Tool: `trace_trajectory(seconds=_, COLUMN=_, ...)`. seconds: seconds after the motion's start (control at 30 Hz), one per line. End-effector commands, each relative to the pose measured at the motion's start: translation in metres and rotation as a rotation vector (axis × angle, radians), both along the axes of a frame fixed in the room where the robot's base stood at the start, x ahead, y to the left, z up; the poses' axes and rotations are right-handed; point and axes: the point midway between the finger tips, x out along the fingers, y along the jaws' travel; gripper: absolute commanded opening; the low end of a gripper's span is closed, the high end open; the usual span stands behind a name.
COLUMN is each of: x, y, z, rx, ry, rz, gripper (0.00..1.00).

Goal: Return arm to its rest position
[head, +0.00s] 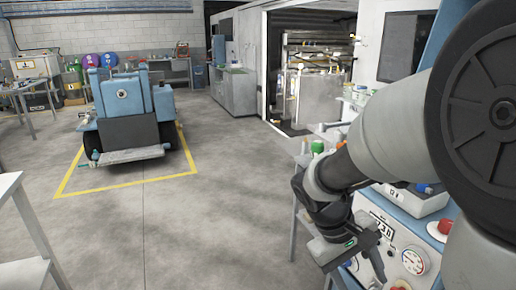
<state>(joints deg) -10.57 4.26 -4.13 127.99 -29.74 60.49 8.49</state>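My arm reaches in from the right edge, with a large dark round joint and pale grey links bending down and to the left. My gripper (354,250) is at the arm's low end, right of centre, tilted downward. It hangs in front of a blue and grey machine panel (405,235) with a gauge and a red button. I cannot tell whether it touches the panel. No held thing shows. The fingers are small and dark, and their opening cannot be made out.
A blue vehicle (127,112) stands inside a yellow floor outline (75,191) at the left. A grey cabinet (235,90) stands at the back. A side table with green-capped bottles (317,147) is close behind my wrist. The middle floor is clear. A white table edge (28,225) shows at left.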

Motion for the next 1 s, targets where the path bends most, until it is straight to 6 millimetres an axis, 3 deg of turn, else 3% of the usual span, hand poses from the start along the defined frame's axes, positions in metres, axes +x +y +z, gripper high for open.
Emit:
trace_trajectory(seconds=0.03, x=-0.008, y=0.006, z=0.016, rx=0.058, ry=-0.068, rz=-0.028, gripper=0.55)
trace_trajectory(seconds=0.2, x=-0.033, y=0.030, z=0.055, rx=0.240, ry=-0.268, rz=-0.097, gripper=0.55)
trace_trajectory(seconds=0.5, x=-0.059, y=0.059, z=0.097, rx=0.429, ry=-0.518, rz=-0.143, gripper=0.55)
trace_trajectory(seconds=0.7, x=-0.071, y=0.073, z=0.116, rx=0.513, ry=-0.651, rz=-0.155, gripper=0.55)
trace_trajectory(seconds=0.77, x=-0.070, y=0.074, z=0.139, rx=0.514, ry=-0.646, rz=-0.155, gripper=0.55)
trace_trajectory(seconds=1.0, x=-0.070, y=0.073, z=0.191, rx=0.512, ry=-0.642, rz=-0.155, gripper=0.55)
